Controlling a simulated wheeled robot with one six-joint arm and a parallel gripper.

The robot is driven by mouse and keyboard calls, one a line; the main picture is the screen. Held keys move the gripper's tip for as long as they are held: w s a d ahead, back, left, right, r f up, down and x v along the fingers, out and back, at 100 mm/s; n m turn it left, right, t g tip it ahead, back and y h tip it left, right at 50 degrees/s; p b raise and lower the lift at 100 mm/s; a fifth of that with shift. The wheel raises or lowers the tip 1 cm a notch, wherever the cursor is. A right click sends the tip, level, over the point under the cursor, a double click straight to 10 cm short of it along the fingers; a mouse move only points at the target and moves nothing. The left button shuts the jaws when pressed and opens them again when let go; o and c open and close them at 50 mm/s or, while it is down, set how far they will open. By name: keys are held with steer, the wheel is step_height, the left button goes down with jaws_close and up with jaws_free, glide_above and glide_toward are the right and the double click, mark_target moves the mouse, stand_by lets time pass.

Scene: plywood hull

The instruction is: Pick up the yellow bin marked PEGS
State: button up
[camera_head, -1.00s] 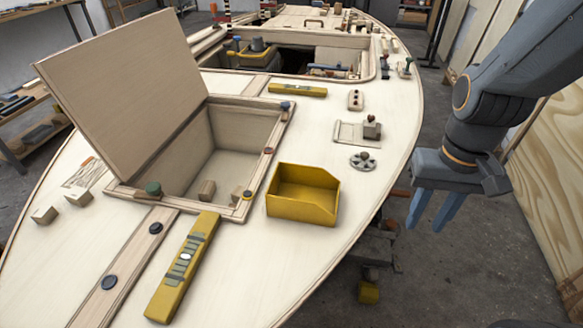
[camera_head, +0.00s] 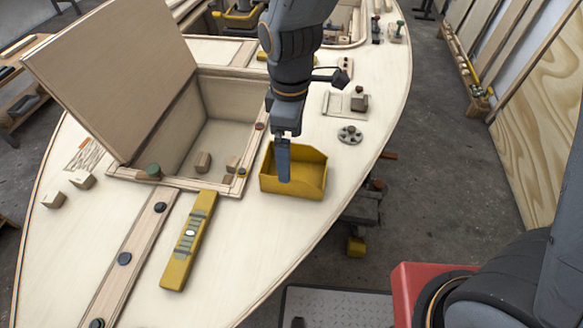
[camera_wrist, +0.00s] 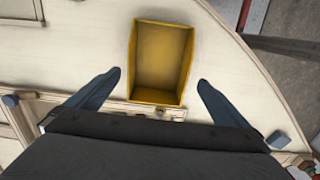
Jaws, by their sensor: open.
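The yellow bin (camera_head: 310,180) is an open-topped box that stands upright on the pale plywood deck, right of the open hatch. It looks empty, and no PEGS mark can be read on the sides I see. In the wrist view the bin (camera_wrist: 160,62) lies ahead of my gripper (camera_wrist: 160,82), between the lines of its two spread fingers. My gripper (camera_head: 284,165) is open and points down over the bin in the head view, covering part of its left side. The fingers hold nothing; whether they touch the bin I cannot tell.
The open hatch (camera_head: 243,180) with its raised lid (camera_head: 115,80) is left of the bin. A yellow spirit level (camera_head: 188,240) lies in front. A grey round flange (camera_head: 350,135) and a block on a plate (camera_head: 358,101) are behind right. The deck right of the bin is clear.

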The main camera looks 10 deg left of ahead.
mark_target(292, 176)
steer(key=shift+w+d+f+p, duration=0.1)
steer(key=shift+f+p, duration=0.35)
steer(key=shift+f, duration=1.5)
steer(key=shift+w+d+f+p, duration=0.1)
steer(key=shift+f+p, duration=0.35)
steer(key=shift+f, duration=1.5)
steer(key=c, duration=1)
